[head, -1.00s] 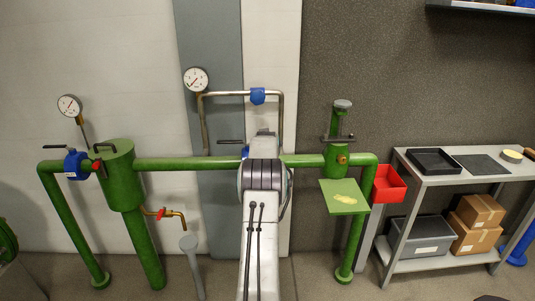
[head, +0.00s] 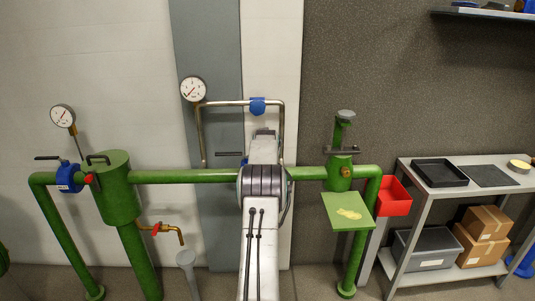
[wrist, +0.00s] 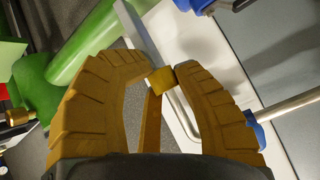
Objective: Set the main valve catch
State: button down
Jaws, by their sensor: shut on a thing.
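My gripper (wrist: 160,80) shows in the wrist view with its two ribbed yellow-brown fingers closed on a small brass-coloured piece (wrist: 160,84). A flat grey lever bar (wrist: 138,35) runs from the top of that view down to this piece. I cannot tell whether the two are joined. In the head view, my arm covers the gripper and most of the valve on the middle of the green pipe (head: 185,177). A dark lever (head: 229,154) and a bit of blue (head: 244,161) show just left of my arm.
A silver bypass pipe with a blue fitting (head: 258,106) arches above the main pipe. A gauge (head: 193,89) stands behind it. A green plate (head: 346,211), a red bin (head: 393,196) and a grey bench (head: 412,178) are to the right. Another blue valve (head: 69,177) is at the left.

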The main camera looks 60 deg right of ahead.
jog(key=shift+w+d+r, duration=0.2)
jog(key=shift+w+r, duration=0.05)
jog(key=shift+r, duration=0.35)
jog(key=c, duration=1.3)
grip_release()
jog(key=shift+c, duration=0.2)
jog(key=shift+o, duration=1.4)
jog(key=shift+f, duration=0.25)
jog(key=shift+f, duration=0.1)
jog(key=v, duration=1.2)
jog(key=shift+a, duration=0.1)
